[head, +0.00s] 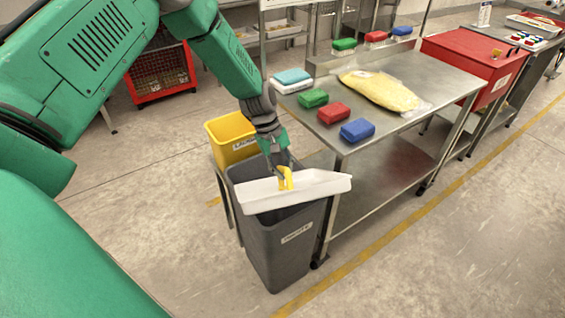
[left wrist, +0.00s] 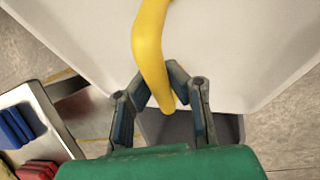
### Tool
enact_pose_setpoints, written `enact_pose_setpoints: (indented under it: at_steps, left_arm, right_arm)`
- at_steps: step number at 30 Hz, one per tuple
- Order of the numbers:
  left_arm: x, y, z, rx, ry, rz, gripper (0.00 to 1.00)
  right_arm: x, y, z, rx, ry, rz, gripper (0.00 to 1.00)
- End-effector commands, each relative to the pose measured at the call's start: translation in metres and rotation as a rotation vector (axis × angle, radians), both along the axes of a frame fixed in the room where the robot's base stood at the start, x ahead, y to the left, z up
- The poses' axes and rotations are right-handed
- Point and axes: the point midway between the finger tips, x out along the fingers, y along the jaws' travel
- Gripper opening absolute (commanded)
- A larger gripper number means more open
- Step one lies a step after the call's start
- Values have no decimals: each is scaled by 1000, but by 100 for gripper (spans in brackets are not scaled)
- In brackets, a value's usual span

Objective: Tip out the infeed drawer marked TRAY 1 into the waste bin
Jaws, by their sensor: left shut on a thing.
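A white drawer (head: 322,188) with a yellow handle (head: 286,180) is over the mouth of the grey waste bin (head: 282,250). My left gripper (head: 284,168) is shut on the handle from above. In the left wrist view the handle (left wrist: 151,45) runs between the fingers (left wrist: 160,88), with the white drawer (left wrist: 235,45) behind it and a bit of the grey bin (left wrist: 180,126) below. The drawer lies across the bin's top; its exact tilt and any contents are not clear. No TRAY 1 mark can be read. My right gripper is not in view.
A yellow bin (head: 231,138) stands behind the grey one. A steel table (head: 430,85) stands close on the right, with several coloured packs and a bag of yellow material (head: 380,91). A red cabinet (head: 470,62) is farther right. The floor in front is clear.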

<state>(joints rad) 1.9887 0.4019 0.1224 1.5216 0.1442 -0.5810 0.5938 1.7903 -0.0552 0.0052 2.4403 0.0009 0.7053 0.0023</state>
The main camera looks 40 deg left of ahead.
Motion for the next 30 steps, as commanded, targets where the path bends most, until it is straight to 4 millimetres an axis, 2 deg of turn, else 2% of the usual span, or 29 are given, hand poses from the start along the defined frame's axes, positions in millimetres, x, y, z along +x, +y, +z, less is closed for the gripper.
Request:
enact_pose_setpoints:
  at_steps: [6,13,22,30]
  left_arm:
    - [-15,-19,-8,144,-111,-7,0]
    - [-25,-29,-28,311,-244,-9,0]
    - [-33,-40,-49,490,-396,-6,0]
    - [-35,-42,-53,547,-445,1,0]
  right_arm:
    - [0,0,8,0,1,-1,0]
    - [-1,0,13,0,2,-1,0]
    - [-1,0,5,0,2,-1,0]
    - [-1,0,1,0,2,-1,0]
